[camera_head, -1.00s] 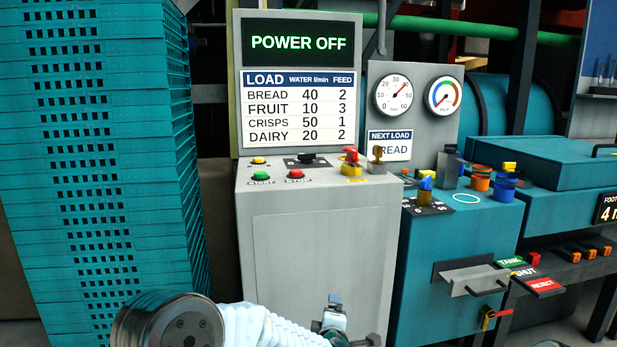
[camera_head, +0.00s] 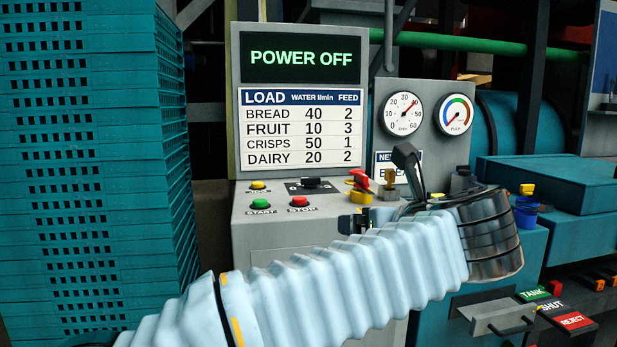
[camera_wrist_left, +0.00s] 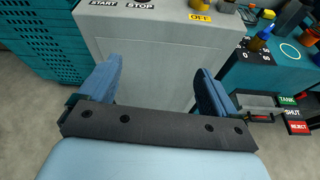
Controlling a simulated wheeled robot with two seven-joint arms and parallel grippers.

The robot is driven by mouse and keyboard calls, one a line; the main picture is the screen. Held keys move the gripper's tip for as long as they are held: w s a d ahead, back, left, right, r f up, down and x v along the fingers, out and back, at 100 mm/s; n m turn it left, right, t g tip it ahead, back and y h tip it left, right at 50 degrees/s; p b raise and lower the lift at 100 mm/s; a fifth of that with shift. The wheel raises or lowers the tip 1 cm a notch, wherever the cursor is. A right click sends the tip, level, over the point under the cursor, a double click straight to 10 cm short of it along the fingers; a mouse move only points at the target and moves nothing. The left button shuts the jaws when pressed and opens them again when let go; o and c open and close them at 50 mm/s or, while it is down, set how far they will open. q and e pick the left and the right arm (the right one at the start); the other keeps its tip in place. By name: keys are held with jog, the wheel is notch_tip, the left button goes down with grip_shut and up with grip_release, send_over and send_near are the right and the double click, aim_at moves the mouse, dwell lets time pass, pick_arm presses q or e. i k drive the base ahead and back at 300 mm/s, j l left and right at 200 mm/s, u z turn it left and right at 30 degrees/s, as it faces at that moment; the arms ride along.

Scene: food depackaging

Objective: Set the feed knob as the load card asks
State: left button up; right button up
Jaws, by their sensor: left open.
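The load card (camera_head: 385,160), partly covered by my left arm, stands under two gauges; earlier it read NEXT LOAD and the end of BREAD. The load table (camera_head: 300,128) gives BREAD water 40 and feed 2. A black knob (camera_head: 312,183) sits on a black plate on the grey console top; its label is too small to read, so I cannot tell if it is the feed knob. My left gripper (camera_head: 380,195) is open and empty in front of the console, right of that knob. In the left wrist view its fingers (camera_wrist_left: 160,85) are apart before the console front.
A green START button (camera_head: 260,203), a red STOP button (camera_head: 299,201) and a red-and-yellow switch (camera_head: 360,185) share the console top. A brass knob (camera_head: 389,182) is close to my gripper. A teal crate stack (camera_head: 90,170) stands left. The display (camera_head: 302,55) reads POWER OFF.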

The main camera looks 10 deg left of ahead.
aim_at(308, 183)
jog(key=i+j, duration=0.2)
jog(key=i, duration=0.15)
jog(key=i+j, duration=0.15)
jog(key=i, duration=0.25)
jog(key=i+j, duration=0.2)
jog(key=i, duration=0.15)
